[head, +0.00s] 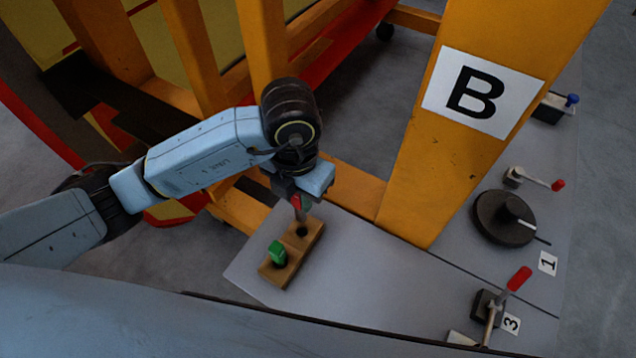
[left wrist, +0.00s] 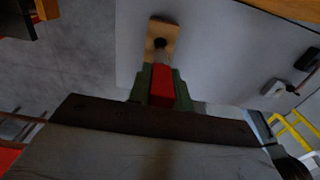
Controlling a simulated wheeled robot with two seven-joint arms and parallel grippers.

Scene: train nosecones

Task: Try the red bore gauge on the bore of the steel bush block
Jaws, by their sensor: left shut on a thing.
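My left gripper (head: 297,197) points down over a wooden stand (head: 284,262). It is shut on the red bore gauge (head: 296,203), which also shows between the green fingers in the left wrist view (left wrist: 161,88). The gauge's grey pin points down at the stand's dark hole; I cannot tell whether its tip is in the hole or just above. A green gauge (head: 278,252) stands at the stand's near end. I cannot surely pick out the steel bush block; a pale block (head: 460,338) is partly cut off at the bottom edge. My right gripper is not in view.
The grey table (head: 350,265) is clear right of the stand. An orange post with a "B" sign (head: 482,92) rises behind it. A black disc (head: 503,217) and red-handled clamps (head: 518,279) (head: 557,185) stand at right. A blue-knobbed clamp (head: 571,100) is farther back.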

